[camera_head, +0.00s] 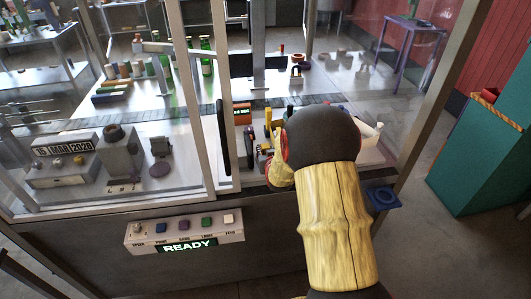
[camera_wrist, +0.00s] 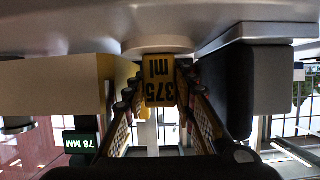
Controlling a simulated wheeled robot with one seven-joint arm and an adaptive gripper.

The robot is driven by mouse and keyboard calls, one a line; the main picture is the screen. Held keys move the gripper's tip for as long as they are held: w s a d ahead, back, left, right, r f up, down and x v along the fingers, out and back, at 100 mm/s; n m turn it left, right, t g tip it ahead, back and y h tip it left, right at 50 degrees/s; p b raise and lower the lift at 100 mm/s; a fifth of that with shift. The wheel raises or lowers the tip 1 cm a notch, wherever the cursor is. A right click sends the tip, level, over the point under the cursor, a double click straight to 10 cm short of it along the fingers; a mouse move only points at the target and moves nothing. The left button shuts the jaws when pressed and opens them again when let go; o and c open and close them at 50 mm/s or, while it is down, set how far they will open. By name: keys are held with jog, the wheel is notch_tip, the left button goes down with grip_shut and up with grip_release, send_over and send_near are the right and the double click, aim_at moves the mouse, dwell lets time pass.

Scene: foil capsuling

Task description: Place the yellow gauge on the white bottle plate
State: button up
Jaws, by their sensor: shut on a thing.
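The yellow gauge (camera_wrist: 159,80) is a small block marked "375 ml", which reads upside down in the wrist view. My gripper (camera_wrist: 160,100) is shut on it, with one finger on each side. A pale round surface (camera_wrist: 160,44) lies close behind the gauge at the top of the wrist view; I cannot tell whether it is the white bottle plate or whether the gauge touches it. In the head view my dark and yellow arm covers most of my gripper and the work spot. Yellow pieces (camera_head: 268,120) show just left of my arm there.
A tan block and a dark block (camera_wrist: 255,90) flank the gauge closely in the wrist view. A green "78 MM" label (camera_wrist: 80,143) hangs at the left. In the head view, window posts (camera_head: 225,100) and a "READY" panel (camera_head: 186,246) stand left of my arm.

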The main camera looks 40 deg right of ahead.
jog(key=shift+r, duration=0.1)
jog(key=shift+f, duration=0.2)
jog(key=o, duration=0.9)
jog(key=shift+r, duration=0.1)
jog(key=shift+r, duration=0.15)
jog(key=p+v, duration=0.1)
jog(key=v, duration=1.1)
jog(key=shift+p, duration=0.35)
